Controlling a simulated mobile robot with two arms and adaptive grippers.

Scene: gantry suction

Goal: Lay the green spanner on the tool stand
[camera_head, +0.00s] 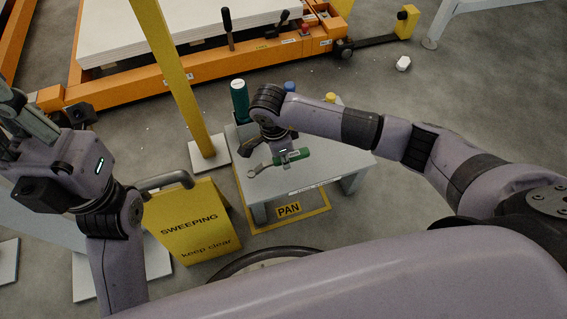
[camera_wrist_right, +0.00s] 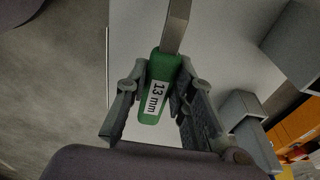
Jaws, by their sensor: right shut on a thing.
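The green spanner (camera_head: 291,157) has a green handle and a metal head, which points left in the head view. My right gripper (camera_head: 277,148) is shut on its handle. In the right wrist view the spanner (camera_wrist_right: 158,88) sits between both fingers of the right gripper (camera_wrist_right: 158,100), its "13 mm" label facing the camera. The spanner is over the grey top of the tool stand (camera_head: 341,165); I cannot tell whether it touches. My left gripper (camera_head: 22,135) is at the left edge, away from the stand; its finger opening is unclear.
An orange pallet truck (camera_head: 200,68) is behind.

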